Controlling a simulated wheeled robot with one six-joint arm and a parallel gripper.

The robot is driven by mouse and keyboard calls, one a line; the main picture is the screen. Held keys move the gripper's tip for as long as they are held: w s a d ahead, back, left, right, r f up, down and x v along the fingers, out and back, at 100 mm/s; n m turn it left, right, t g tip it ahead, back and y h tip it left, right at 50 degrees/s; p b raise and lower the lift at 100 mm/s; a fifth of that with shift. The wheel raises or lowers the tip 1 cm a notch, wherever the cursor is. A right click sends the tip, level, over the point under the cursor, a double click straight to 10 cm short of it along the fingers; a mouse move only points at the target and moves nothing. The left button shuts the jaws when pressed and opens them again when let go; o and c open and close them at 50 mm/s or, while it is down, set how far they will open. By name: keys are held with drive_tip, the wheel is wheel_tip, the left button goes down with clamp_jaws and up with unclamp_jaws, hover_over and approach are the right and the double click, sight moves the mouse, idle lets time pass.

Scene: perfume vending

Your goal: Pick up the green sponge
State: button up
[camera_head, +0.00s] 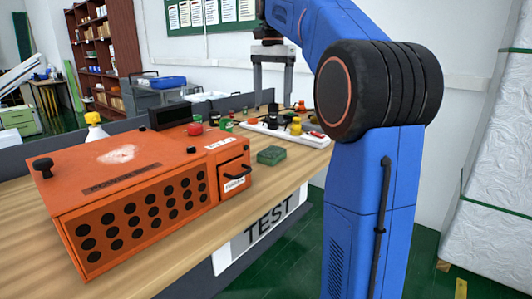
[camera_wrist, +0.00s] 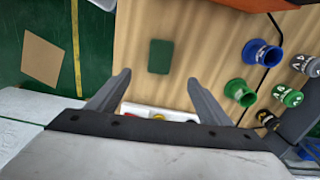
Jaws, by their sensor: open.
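The green sponge (camera_head: 271,155) is a small dark green block. It lies on the wooden table, to the right of an orange box. In the wrist view the sponge (camera_wrist: 160,56) lies flat on the wood, beyond and roughly between my fingertips. My gripper (camera_wrist: 158,80) is open, with two grey fingers apart and nothing between them. In the head view my gripper (camera_head: 272,100) hangs above the far part of the table, behind the sponge and apart from it.
The orange box (camera_head: 130,190) takes up the table's left part. A white tray (camera_head: 310,138) with coloured pieces stands behind the sponge. Blue (camera_wrist: 253,51) and green (camera_wrist: 233,88) ring-like pieces stand right of the sponge in the wrist view. Bare wood (camera_wrist: 205,45) surrounds the sponge.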

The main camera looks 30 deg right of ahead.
sight(272, 151)
wheel_tip(272, 151, down, 17)
drive_tip(key=shift+d+f, duration=0.1)
drive_tip(key=c, duration=1.1)
